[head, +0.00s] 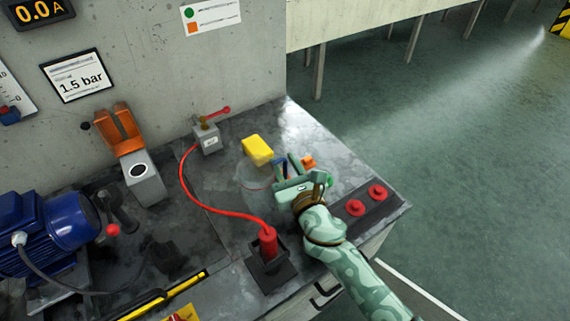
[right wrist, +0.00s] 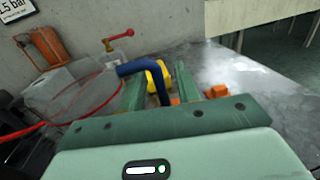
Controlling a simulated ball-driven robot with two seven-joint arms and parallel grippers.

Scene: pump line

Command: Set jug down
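The clear jug (head: 252,188) stands upright, as far as I can tell, on the grey bench. Its blue handle (right wrist: 140,67) faces my right gripper. My right gripper (head: 289,168) is at the handle, with one green finger on each side of it. In the right wrist view the fingers are apart, with a visible gap between the handle and the right finger. The jug's round rim (right wrist: 84,98) shows left of the fingers. Its base is hard to see through the clear wall. My left gripper is not in view.
A yellow block (head: 257,150) lies behind the jug, with orange pieces (head: 308,162) to the right. A red hose (head: 197,200) runs from a valve box (head: 207,139) to a red plug (head: 268,243). Red buttons (head: 377,192) sit near the bench's right edge.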

